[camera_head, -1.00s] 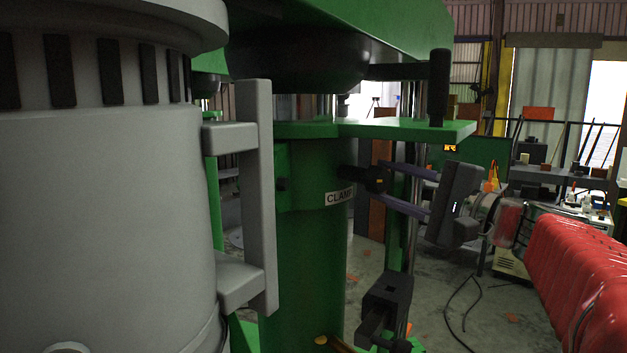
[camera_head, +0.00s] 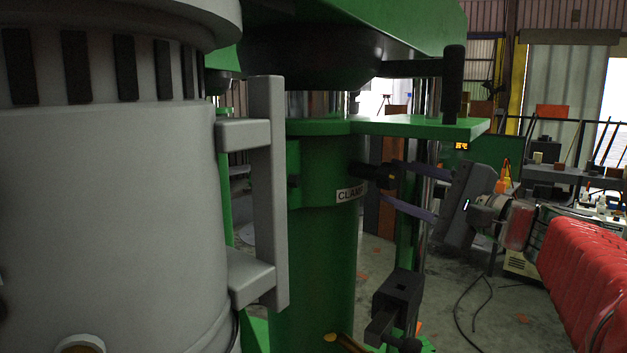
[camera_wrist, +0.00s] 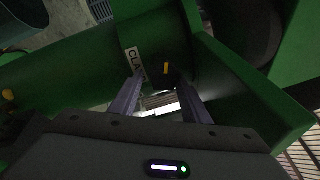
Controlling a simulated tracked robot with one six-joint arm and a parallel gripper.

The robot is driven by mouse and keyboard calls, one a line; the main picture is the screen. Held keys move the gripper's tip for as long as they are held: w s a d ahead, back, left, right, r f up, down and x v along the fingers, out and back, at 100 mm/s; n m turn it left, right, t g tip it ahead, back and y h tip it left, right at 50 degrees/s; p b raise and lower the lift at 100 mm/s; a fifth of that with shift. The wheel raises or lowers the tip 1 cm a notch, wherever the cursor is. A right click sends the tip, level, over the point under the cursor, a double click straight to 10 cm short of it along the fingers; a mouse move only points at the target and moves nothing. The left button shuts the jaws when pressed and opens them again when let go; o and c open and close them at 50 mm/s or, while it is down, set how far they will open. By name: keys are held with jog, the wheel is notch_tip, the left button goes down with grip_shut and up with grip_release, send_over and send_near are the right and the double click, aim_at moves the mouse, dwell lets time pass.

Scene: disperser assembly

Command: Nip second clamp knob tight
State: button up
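The clamp knob (camera_head: 372,174) is small and black with a yellow mark. I cannot tell whether the fingers touch the knob.
A big grey vessel (camera_head: 110,220) with a side handle (camera_head: 267,190) fills the left. A green plate (camera_head: 425,127) with an upright black handle (camera_head: 453,85) lies above the gripper. A black bracket (camera_head: 398,295) is below. Red ribbed material (camera_head: 590,270) is at right.

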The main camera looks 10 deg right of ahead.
jog(key=o, duration=0.3)
jog(key=shift+r, duration=0.1)
jog(key=shift+s, duration=0.1)
jog(key=v, duration=1.3)
jog(key=shift+s, duration=0.3)
jog(key=shift+d, duration=0.1)
